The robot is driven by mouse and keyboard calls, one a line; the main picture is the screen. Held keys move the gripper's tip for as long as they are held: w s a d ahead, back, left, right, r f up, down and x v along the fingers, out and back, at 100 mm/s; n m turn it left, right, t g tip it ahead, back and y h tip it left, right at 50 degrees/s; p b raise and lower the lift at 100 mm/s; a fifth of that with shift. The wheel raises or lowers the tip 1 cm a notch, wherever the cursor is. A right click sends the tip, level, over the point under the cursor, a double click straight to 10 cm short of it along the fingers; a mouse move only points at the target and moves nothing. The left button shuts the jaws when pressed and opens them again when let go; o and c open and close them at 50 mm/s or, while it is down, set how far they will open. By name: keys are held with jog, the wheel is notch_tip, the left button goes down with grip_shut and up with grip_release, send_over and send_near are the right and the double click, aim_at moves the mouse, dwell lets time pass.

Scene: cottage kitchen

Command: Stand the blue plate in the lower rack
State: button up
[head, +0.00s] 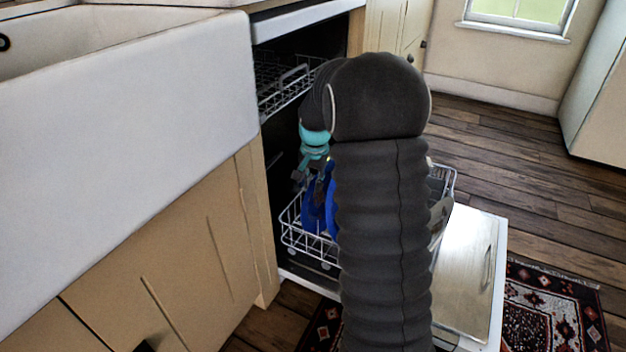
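In the head view, blue plate surfaces (312,212) show upright in the lower rack (299,240), close to the rack's left side. My arm covers their right part, so I cannot tell whether this is one plate or more. My gripper (311,178) points down at the top edge of the blue plate, just left of my arm. Its fingertips are small and partly hidden. I cannot tell whether they are closed on the plate or apart from it.
The dishwasher door (468,275) is folded down, with the lower rack pulled out above it. The upper rack (283,85) sits above, near my wrist. A white sink (125,140) and wooden cabinets stand at left. A patterned rug (555,315) lies on the open floor at right.

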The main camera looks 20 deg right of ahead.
jog(key=shift+o, duration=0.4)
jog(key=shift+r, duration=0.15)
notch_tip(320, 180, up, 12)
jog(key=s, duration=0.1)
jog(key=shift+s+a, duration=0.2)
jog(key=shift+s, duration=0.2)
dwell(0.4)
